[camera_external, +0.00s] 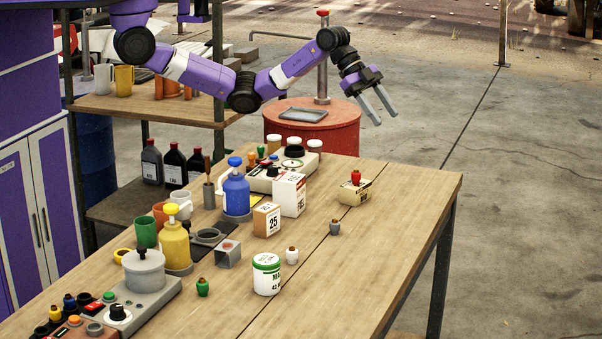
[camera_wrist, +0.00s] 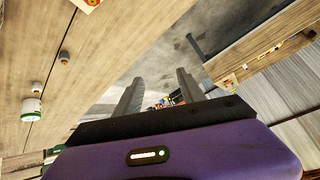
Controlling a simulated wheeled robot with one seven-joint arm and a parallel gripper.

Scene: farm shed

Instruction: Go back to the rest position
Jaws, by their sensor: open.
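My gripper (camera_external: 379,107) is open and empty at the end of my raised purple arm. It hangs in the air beyond the far end of the wooden table (camera_external: 402,205), to the right of the red drum (camera_external: 335,131). In the wrist view its two grey fingers (camera_wrist: 156,95) stand apart with nothing between them.
The table's left half is crowded with a blue pump bottle (camera_external: 236,194), a yellow one (camera_external: 175,246), a white tub (camera_external: 266,275), cartons and control boxes. A shelf (camera_external: 150,108) with mugs stands at the back left. The table's right side and the concrete floor (camera_external: 530,200) are clear.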

